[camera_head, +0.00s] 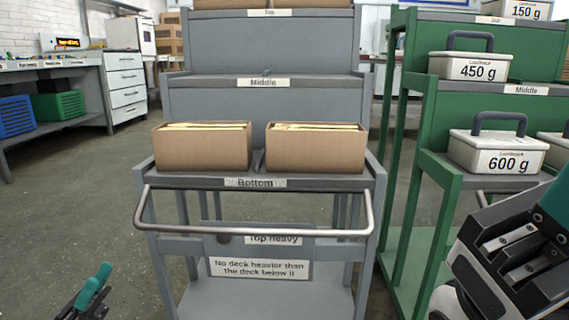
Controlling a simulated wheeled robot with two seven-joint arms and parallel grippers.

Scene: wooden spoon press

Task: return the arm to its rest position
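My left gripper (90,292) shows at the bottom left edge, low and in front of the grey cart. Only a teal finger part and some black parts are in the picture, so its opening is hidden. No object shows in it. On the right, a large black, white and teal part of my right arm (510,255) stands close to the camera, in front of the green rack. Its fingertips are not visible, and I cannot tell whether that gripper is open or shut.
The grey cart (255,301) carries two open cardboard boxes (203,150) (316,150) side by side on its bottom deck, behind a metal handle (255,231). The green rack (425,185) holds bins labelled 450 g (470,66) and 600 g (497,152). Floor left of the cart is clear.

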